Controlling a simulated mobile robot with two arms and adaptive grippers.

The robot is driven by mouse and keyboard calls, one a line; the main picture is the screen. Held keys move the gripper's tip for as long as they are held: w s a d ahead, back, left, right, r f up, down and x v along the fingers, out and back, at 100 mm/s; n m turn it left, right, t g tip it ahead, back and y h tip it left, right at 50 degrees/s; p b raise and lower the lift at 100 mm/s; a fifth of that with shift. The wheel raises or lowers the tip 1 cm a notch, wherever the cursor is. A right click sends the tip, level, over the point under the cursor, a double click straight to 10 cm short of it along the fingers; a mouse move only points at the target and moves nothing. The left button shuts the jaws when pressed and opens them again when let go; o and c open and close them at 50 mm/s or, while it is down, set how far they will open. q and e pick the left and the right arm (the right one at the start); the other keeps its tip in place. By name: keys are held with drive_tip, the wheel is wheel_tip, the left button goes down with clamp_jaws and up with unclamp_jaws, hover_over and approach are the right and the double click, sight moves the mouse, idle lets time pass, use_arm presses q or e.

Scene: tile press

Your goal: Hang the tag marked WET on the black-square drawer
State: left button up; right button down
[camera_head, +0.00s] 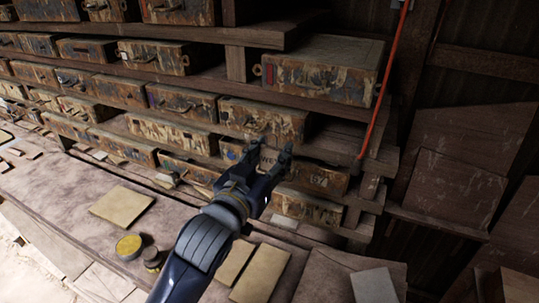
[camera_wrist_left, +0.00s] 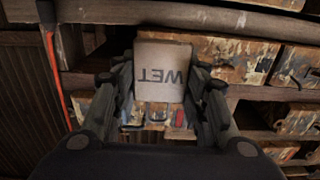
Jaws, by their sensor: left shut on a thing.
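My left gripper (camera_head: 270,150) reaches in from the bottom of the head view toward the lower right drawers. It is shut on a pale tag marked WET (camera_wrist_left: 162,72), which stands between the fingers in the left wrist view with its lettering upside down. In the head view the tag is partly hidden by the fingers. The rack holds several worn, paint-streaked drawers with pulls. A drawer behind the gripper (camera_head: 315,178) is partly covered by it. I cannot make out for certain which drawer bears the black square. My right gripper is not in view.
A large drawer (camera_head: 318,72) sticks out on the upper right shelf. A red pipe (camera_head: 385,80) runs down the rack's right side. On the bench lie a tan tile (camera_head: 121,207), a yellow round tin (camera_head: 129,246) and several more flat tiles.

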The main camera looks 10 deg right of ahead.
sight(288, 138)
use_arm(q)
drive_tip(key=shift+b+x, duration=0.45)
drive_tip(key=shift+x, duration=0.65)
drive_tip(key=shift+f+b+x, duration=0.2)
drive_tip(key=shift+b+x, duration=0.25)
drive_tip(key=shift+x, duration=0.55)
drive_tip(key=shift+w+d+b, duration=0.35)
drive_tip(key=shift+w+d, duration=0.1)
drive_tip(key=shift+w, duration=0.15)
drive_tip(key=shift+w+d+f+b, duration=0.15)
drive_tip(key=shift+w+d+b, duration=0.15)
drive_tip(key=shift+w+b, duration=0.15)
drive_tip(key=shift+w+d, duration=0.1)
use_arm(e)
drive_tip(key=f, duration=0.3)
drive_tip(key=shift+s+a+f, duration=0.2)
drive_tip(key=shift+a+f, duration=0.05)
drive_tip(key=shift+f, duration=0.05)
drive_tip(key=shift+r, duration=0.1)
use_arm(q)
drive_tip(key=shift+f, duration=0.35)
